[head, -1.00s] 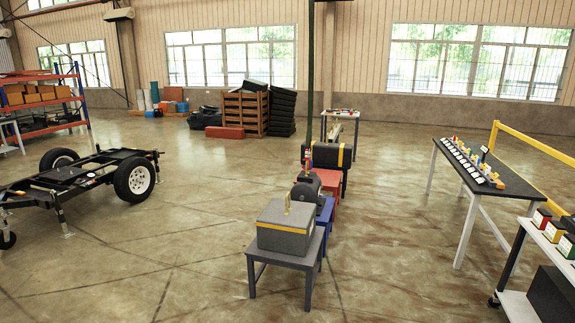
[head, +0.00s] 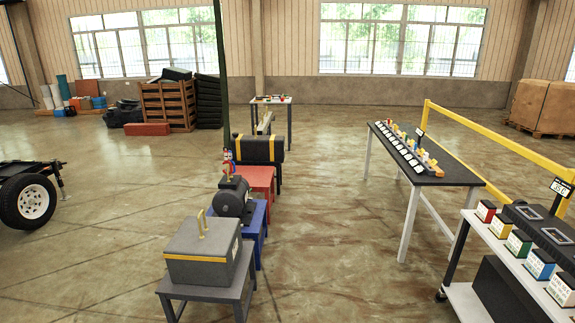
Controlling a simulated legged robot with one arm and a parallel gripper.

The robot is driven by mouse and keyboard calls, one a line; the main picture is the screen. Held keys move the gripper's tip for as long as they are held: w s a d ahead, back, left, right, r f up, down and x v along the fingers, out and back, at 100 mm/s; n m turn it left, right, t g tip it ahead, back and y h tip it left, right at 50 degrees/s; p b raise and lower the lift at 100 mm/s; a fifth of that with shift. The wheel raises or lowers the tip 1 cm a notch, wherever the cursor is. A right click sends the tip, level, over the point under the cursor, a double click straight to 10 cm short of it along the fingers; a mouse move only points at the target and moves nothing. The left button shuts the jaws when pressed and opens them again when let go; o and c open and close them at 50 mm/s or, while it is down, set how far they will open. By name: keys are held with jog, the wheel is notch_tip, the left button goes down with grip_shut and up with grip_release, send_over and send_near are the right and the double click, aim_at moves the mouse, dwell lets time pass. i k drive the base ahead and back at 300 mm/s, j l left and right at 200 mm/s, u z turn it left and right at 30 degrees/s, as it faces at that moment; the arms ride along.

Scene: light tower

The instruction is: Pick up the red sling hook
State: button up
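A small red and blue item (head: 228,162) shows at the lower end of a dark vertical line or pole (head: 223,80), just above a black cylindrical machine (head: 232,197). It may be a hook, but it is too small to tell. A black-topped table (head: 455,180) to the right bears a row of small red, yellow, blue and orange pieces (head: 428,160) behind white cards. I cannot make out which, if any, is the red sling hook. My gripper is not in view.
A grey box (head: 203,250) on a grey stand is nearest, with blue and red stands behind it. A white cart (head: 485,238) with coloured boxes stands at the right. A yellow rail (head: 470,138) runs behind the black-topped table. Open floor (head: 340,240) lies between the stands and table.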

aim_at(225, 152)
jog(key=i+l+z, duration=0.15)
jog(key=i, duration=0.75)
jog(key=i+l+z, duration=0.15)
jog(key=i, duration=0.75)
jog(key=i+j+u, duration=0.1)
jog(key=i+u, duration=0.25)
jog(key=i, duration=0.25)
jog(key=i+u, duration=0.4)
jog(key=i, duration=0.25)
jog(key=i+l+u, duration=0.35)
jog(key=i, duration=0.2)
jog(key=i+j+u, duration=0.1)
jog(key=i, duration=0.4)
jog(key=i+j+u, duration=0.1)
jog(key=i+j, duration=0.15)
jog(key=i, duration=0.2)
jog(key=i+j, duration=0.15)
jog(key=i, duration=0.35)
jog(key=u, duration=0.05)
